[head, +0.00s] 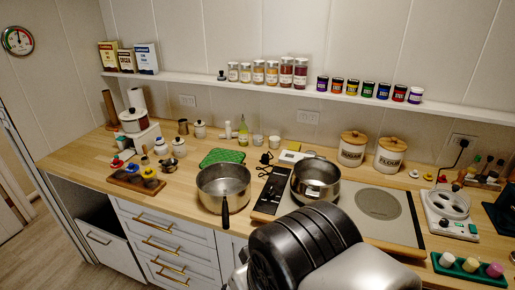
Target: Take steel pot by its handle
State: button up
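A round steel pot (223,177) with a wide open top stands near the front edge of the wooden counter. Its single black handle (226,212) points forward, towards me and over the counter edge. A second, darker steel pot (316,187) stands to its right on the cooktop; its near side is close to my arm in the picture, and I see no handle on it. The dark, ribbed part of my arm fills the lower middle of the head view, to the right of the black handle. My gripper's fingers do not show.
The cooktop (407,226) lies to the right, with two lidded canisters (352,151) behind it. A green mat (222,155) lies behind the steel pot. A wooden tray (125,180) with small jars is at left. Drawers (170,238) are below the counter. A shelf (200,79) runs above.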

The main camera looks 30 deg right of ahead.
aim_at(317, 178)
jog(key=z, duration=1.35)
jog(key=i+j+z, duration=0.3)
jog(key=z, duration=0.15)
jog(key=i+j+z, duration=0.4)
jog(key=k, duration=0.1)
